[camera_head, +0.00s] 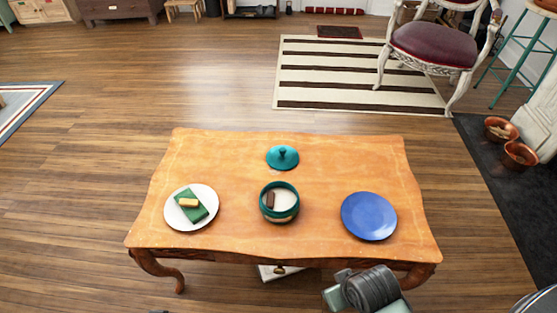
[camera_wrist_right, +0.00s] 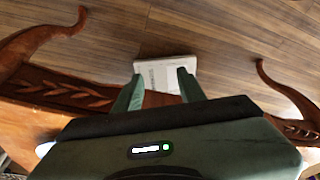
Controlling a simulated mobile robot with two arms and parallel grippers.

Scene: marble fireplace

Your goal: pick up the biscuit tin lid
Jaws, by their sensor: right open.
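The biscuit tin lid (camera_head: 283,158), teal and round with a knob on top, lies near the back middle of the wooden table (camera_head: 330,165). The open biscuit tin (camera_head: 279,203), teal-rimmed, stands in front of it, with a brown biscuit showing inside. My right gripper (camera_wrist_right: 160,88) is open and empty, its two fingers apart in the right wrist view. In the head view the right arm's end is at the table's front edge, right of the middle, well away from the lid. The lid is not in the wrist view. My left gripper is not in view.
A white plate (camera_head: 170,213) with a green napkin (camera_head: 197,213) and a biscuit is on the left. A blue plate (camera_head: 369,216) is on the right. A pale box or book (camera_wrist_right: 165,68) lies low by the table front. The tabletop around the lid is clear.

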